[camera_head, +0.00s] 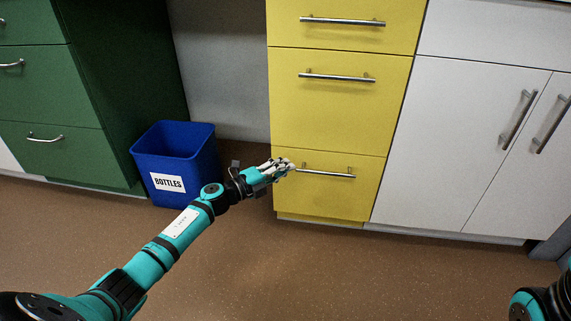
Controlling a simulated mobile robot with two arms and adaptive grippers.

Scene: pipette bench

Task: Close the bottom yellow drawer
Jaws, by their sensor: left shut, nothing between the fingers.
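The bottom yellow drawer (318,194) is the lowest front of the yellow cabinet, with a horizontal silver bar handle (327,172). Its front looks about flush with the drawers above; I cannot tell whether a small gap is left. My left gripper (290,165) is shut and empty. Its fingertips are at the left end of that handle; I cannot tell whether they touch it. My right gripper is out of view; only part of my right arm shows at the bottom right corner.
A blue bin (178,150) labelled BOTTLES stands left of the yellow cabinet, close to my left forearm. Green drawers (50,110) are at the left. A white cabinet (470,140) with two doors stands at the right. The brown floor (330,270) in front is clear.

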